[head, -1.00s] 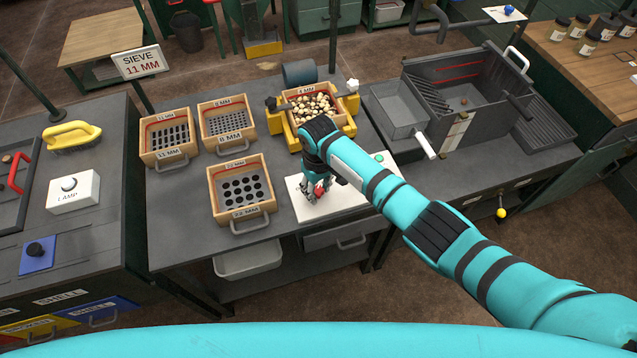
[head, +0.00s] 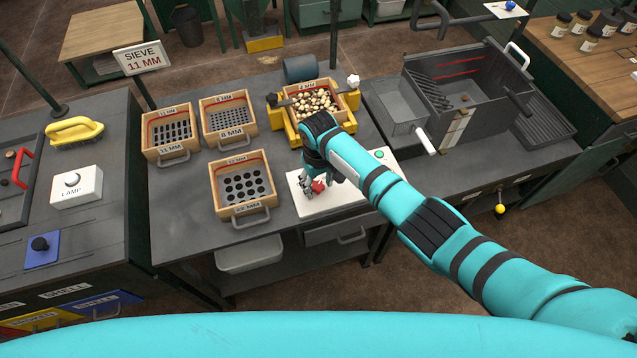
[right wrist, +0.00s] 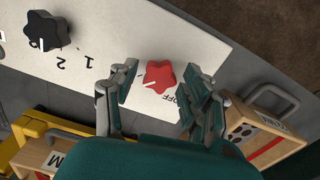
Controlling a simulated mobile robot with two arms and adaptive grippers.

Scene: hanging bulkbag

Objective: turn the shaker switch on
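The shaker switch is a red, star-shaped knob (head: 318,187) on a white panel (head: 340,205) at the front of the middle bench. In the right wrist view the red knob (right wrist: 160,76) has a pale mark at its lower left, and an "OFF" label lies just below it. My right gripper (head: 316,183) is at the panel over the knob. In the right wrist view its fingers (right wrist: 163,78) are spread on either side of the knob, with gaps between. My left gripper is out of view.
A black knob (right wrist: 48,31) marked 1 and 2 and a green button (head: 379,154) share the panel. A yellow-framed sieve (head: 315,104) of pale pieces stands behind my right wrist. Wooden sieves (head: 243,188) stand left; a grey metal machine (head: 450,90) stands right.

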